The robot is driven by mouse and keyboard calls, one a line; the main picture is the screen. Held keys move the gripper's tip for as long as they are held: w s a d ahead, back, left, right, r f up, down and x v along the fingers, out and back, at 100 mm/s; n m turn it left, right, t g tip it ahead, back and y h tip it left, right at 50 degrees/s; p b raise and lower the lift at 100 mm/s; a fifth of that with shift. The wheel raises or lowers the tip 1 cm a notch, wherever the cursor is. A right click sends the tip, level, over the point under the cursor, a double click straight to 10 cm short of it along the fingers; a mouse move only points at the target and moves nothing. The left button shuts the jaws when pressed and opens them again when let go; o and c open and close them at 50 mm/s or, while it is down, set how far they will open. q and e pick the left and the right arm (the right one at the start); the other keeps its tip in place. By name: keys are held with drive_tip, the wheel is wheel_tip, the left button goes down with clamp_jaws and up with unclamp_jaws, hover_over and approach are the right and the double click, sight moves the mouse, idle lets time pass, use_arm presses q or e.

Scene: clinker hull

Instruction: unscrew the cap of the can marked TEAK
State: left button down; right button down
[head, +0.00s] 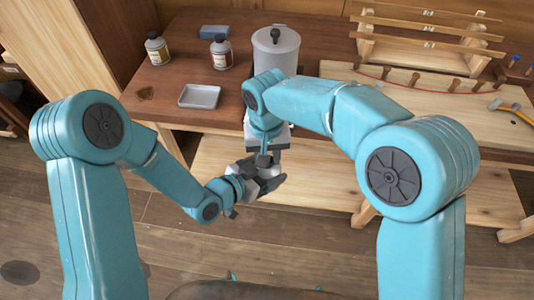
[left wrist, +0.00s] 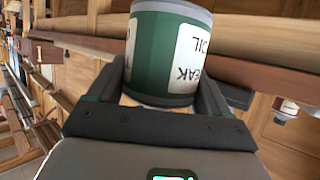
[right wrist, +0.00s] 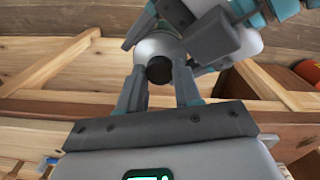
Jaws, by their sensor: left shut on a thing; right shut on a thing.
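The can marked TEAK OIL (left wrist: 160,60) is green with a pale rim and a white label; its lettering appears upside down in the left wrist view. My left gripper (head: 262,182) is shut around the can's body and holds it in the air in front of the bench. My right gripper (head: 266,158) points down from above. In the right wrist view its fingers stand on both sides of the dark round cap (right wrist: 159,70) and are shut on it. The cap sits at the centre of the can's pale top. In the head view the grippers hide most of the can.
A pale lower shelf (head: 330,165) lies beyond the grippers.

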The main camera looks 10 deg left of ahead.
drive_tip(key=n, duration=0.5)
drive_tip(key=shift+a+r, duration=0.15)
drive_tip(key=shift+a, duration=0.15)
drive_tip(key=n, duration=0.8)
drive_tip(key=shift+d, duration=0.1)
drive_tip(key=n, duration=0.5)
drive_tip(key=shift+d, duration=0.1)
drive_tip(key=n, duration=0.5)
drive_tip(key=shift+n, duration=0.3)
drive_tip(key=n, duration=0.7)
drive_tip(key=shift+w+d+n, duration=0.1)
drive_tip(key=shift+n, duration=0.3)
drive_tip(key=n, duration=0.4)
drive_tip(key=shift+w+n, duration=0.1)
drive_tip(key=shift+n, duration=0.2)
drive_tip(key=n, duration=0.4)
drive_tip(key=shift+w+r, duration=0.1)
drive_tip(key=shift+w, duration=0.05)
